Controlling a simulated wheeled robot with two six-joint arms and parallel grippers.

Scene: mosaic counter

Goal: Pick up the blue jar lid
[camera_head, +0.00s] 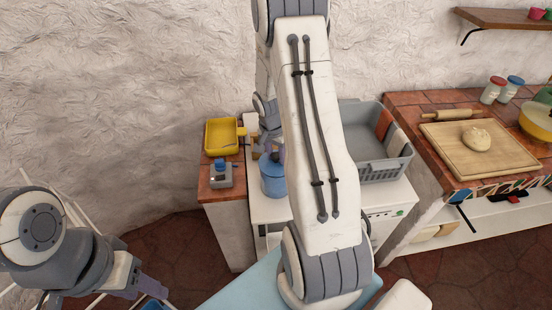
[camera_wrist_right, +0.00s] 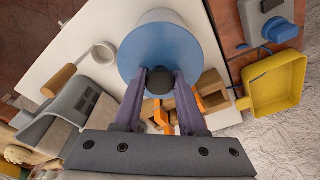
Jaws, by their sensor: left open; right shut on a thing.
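The blue jar lid (camera_wrist_right: 160,52) is a round disc with a dark knob (camera_wrist_right: 160,82), seen close up in the right wrist view. My right gripper (camera_wrist_right: 160,80) is shut on the knob, one finger on each side. A paler jar body shows past the lid's far edge; I cannot tell whether the lid rests on it or is lifted slightly. In the head view the blue jar (camera_head: 273,183) stands on the white counter, partly hidden by my right arm. My left gripper (camera_head: 148,292) is open and empty at the lower left, away from the counter.
A yellow tray (camera_head: 222,137) and a small grey-and-blue item (camera_head: 221,174) stand left of the jar. A grey dish rack (camera_head: 375,150) stands to the right. Wooden blocks (camera_wrist_right: 187,103) lie close beside the lid. A white ring-shaped object (camera_wrist_right: 103,55) with a wooden handle lies on the counter.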

